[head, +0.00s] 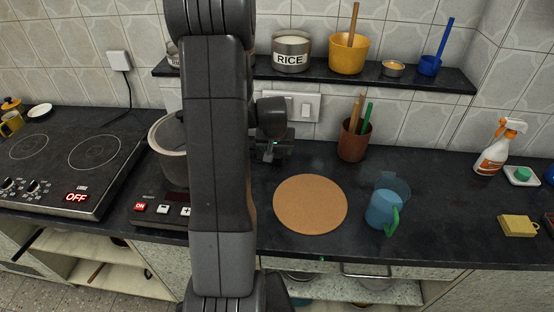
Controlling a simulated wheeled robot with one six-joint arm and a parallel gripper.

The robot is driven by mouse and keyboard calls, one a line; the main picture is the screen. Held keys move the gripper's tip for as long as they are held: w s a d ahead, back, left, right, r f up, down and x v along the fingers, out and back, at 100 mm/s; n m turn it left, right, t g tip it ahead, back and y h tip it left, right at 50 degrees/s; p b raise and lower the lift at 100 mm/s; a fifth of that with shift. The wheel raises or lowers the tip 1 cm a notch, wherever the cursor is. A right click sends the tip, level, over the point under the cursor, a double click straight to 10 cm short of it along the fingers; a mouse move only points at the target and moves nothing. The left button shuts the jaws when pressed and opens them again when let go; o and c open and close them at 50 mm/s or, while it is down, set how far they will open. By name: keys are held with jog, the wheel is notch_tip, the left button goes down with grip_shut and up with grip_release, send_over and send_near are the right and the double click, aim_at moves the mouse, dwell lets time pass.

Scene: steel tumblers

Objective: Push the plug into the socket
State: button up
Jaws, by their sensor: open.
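A white wall socket (118,60) is on the tiles above the cooktop, at the upper left. A black cord (128,88) hangs from its lower right edge toward the cooktop; the plug is too small to tell apart, and I cannot tell how deep it sits. A second white wall plate (305,107) with what look like switches is under the shelf, partly hidden by my arm. My gripper (272,155) is open over the back of the counter, right of my arm and well away from the cord. Its fingertips are hard to make out.
A grey pot (170,140) stands left of my arm, partly hidden by it. The cooktop (60,155) fills the left. A cork mat (310,204), a utensil cup (354,142) and a blue pitcher (384,208) stand right. The shelf (330,76) overhangs the back.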

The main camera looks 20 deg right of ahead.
aim_at(277, 154)
jog(key=shift+p+x, duration=0.5)
jog(key=shift+x, duration=2.1)
jog(key=c, duration=1)
jog(key=shift+r, duration=0.15)
notch_tip(277, 154, up, 10)
jog(key=shift+f+b, duration=0.1)
jog(key=shift+b, duration=0.2)
jog(key=shift+s, duration=0.1)
